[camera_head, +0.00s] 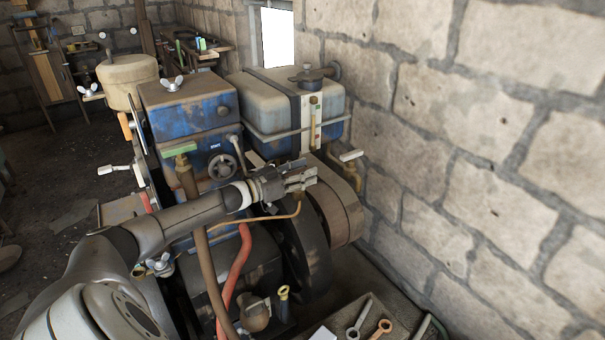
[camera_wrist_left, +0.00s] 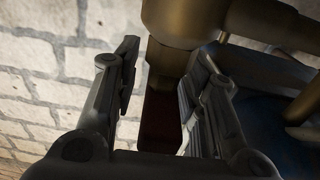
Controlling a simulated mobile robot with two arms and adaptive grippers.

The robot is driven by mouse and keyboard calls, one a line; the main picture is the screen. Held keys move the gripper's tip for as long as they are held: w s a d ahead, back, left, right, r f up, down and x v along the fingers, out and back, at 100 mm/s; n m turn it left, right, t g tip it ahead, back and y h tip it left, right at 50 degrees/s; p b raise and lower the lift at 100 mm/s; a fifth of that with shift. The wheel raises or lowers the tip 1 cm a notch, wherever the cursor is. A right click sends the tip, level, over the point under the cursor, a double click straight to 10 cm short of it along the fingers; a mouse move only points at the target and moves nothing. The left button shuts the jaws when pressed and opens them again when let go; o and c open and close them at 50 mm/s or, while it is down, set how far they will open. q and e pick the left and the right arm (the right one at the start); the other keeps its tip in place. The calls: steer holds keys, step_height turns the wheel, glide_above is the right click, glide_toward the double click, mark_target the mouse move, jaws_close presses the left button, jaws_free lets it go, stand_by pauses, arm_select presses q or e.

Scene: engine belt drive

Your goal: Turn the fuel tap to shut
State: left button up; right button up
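The fuel tap is mostly hidden behind my left gripper (camera_head: 303,178) in the head view, below the grey and blue tank (camera_head: 266,101). In the left wrist view, a brass fitting (camera_wrist_left: 182,20) stands at the top, with a dark red-brown part (camera_wrist_left: 160,112) below it that looks like the tap's lever. My left gripper also shows there (camera_wrist_left: 167,62), its two fingers apart on either side of the dark red part. I cannot tell whether either finger touches it. My right gripper is not in view.
A thin copper pipe (camera_head: 262,218) runs just below the gripper. A white-handled lever (camera_head: 350,156) sits to its right. The stone wall (camera_head: 480,150) bounds the right side.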

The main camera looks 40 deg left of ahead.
arm_select(q)
steer(key=shift+s+f, duration=0.1)
steer(key=shift+s+a, duration=0.2)
steer(key=shift+s, duration=0.35)
steer(key=v, duration=1)
steer(key=shift+s, duration=0.25)
steer(key=shift+a, duration=0.1)
